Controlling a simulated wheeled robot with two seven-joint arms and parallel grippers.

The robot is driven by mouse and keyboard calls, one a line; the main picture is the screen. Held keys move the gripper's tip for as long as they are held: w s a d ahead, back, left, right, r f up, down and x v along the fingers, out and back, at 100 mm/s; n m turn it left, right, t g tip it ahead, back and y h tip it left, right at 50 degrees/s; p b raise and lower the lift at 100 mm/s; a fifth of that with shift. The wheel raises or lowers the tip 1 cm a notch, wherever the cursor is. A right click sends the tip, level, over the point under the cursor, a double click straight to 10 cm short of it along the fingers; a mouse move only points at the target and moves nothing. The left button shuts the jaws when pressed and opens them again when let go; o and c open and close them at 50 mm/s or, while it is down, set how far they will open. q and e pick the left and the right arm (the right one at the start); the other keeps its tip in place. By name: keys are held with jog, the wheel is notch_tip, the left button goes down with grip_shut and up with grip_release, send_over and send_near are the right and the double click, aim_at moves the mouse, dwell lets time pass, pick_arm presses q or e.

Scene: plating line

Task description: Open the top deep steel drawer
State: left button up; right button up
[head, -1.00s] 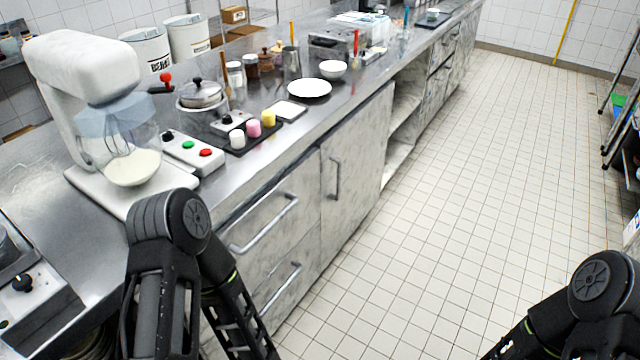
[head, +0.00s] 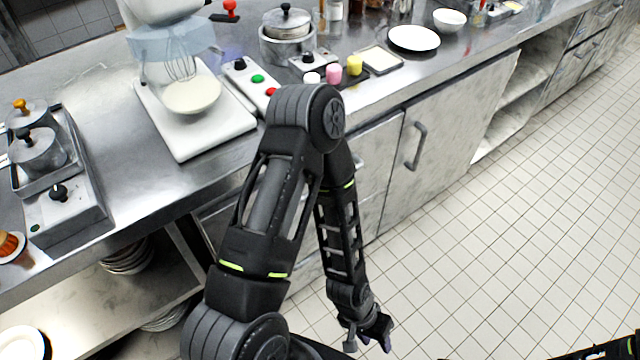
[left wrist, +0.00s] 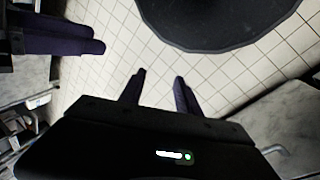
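The top deep steel drawer (head: 375,150) is in the counter front, left of the cupboard door. My left arm covers most of its face in the head view. Only a strip and the end of its handle (head: 359,162) show beside the arm. It looks closed. My left gripper (head: 372,338) hangs low over the floor, in front of the counter and apart from the drawer. In the left wrist view the same gripper (left wrist: 159,85) has its two fingers apart, with only floor tiles between them.
A cupboard door (head: 440,135) with an upright handle is right of the drawer. A stand mixer (head: 180,100) and a burner unit (head: 65,190) stand on the counter. An open shelf (head: 120,300) with plates is at lower left. The tiled floor (head: 500,260) at right is clear.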

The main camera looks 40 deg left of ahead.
pick_arm(q)
jog(key=w+a+r+m+y+b, duration=0.1)
jog(key=w+a+r+m, duration=0.1)
jog(key=w+a+r, duration=0.4)
jog(key=w+a+r+m+y+b, duration=0.15)
jog(key=w+a, duration=0.25)
jog(key=w, duration=0.4)
jog(key=w+a+r+m+y+b, duration=0.1)
jog(key=w+a+r+y, duration=0.2)
jog(key=a+r, duration=1.5)
jog(key=shift+a+r+y, duration=0.3)
jog(key=shift+y, duration=0.15)
jog(key=shift+m, duration=0.25)
jog(key=shift+w+a+f+b, duration=0.1)
jog(key=shift+a+f, duration=0.15)
jog(key=shift+f, duration=1.05)
jog(key=shift+w+a+f+b, duration=0.1)
jog(key=shift+a+f, duration=0.1)
jog(key=shift+f, duration=1.1)
jog(key=shift+a+f+b, duration=0.1)
jog(key=shift+a+f, duration=0.15)
jog(key=shift+f, duration=1.05)
jog(key=shift+c, duration=0.2)
